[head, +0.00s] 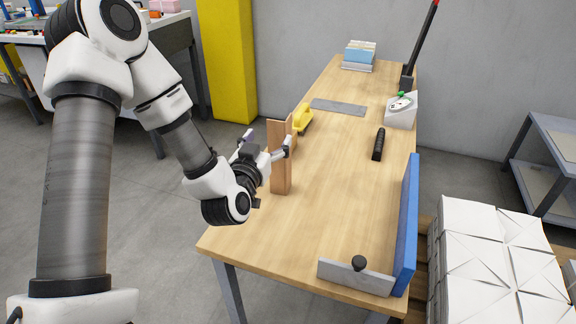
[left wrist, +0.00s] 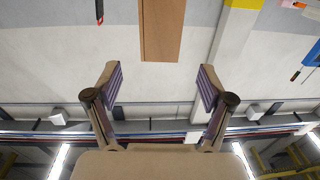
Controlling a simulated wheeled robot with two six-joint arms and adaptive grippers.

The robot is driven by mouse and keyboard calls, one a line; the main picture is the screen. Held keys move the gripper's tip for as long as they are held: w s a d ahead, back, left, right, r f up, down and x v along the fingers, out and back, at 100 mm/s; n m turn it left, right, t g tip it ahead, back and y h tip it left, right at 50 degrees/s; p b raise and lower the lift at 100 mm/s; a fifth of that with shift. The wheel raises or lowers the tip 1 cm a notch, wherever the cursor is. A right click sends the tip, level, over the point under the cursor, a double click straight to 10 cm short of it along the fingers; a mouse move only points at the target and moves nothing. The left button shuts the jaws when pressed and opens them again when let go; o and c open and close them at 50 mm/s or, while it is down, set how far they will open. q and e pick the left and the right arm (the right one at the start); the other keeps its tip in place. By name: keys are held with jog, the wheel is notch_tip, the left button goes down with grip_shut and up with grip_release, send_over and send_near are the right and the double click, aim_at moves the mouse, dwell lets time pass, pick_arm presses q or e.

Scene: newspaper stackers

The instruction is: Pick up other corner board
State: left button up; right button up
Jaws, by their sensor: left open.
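A brown corner board (head: 281,172) stands upright at the left edge of the wooden table, with an angled profile. My left gripper (head: 266,146) is open beside it, on the near left side, with one finger overlapping the board in the head view. In the left wrist view the corner board (left wrist: 161,30) lies ahead of the open fingers (left wrist: 160,85), lined up with the gap between them and beyond the tips. Nothing is between the fingers. My right gripper is not in view.
The table (head: 330,215) has a blue side board (head: 407,225) and a grey plate with a black knob (head: 356,276) at its near right. A yellow tool (head: 303,118), a black item (head: 379,144) and a grey sheet (head: 338,107) lie farther back. White stacks (head: 490,250) stand at the right.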

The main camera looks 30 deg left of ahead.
aim_at(276, 125)
pick_arm(q)
jog(key=x, duration=0.6)
jog(key=shift+w+a+r, duration=0.1)
jog(key=shift+w+r, duration=0.1)
jog(key=shift+w, duration=0.1)
grip_shut()
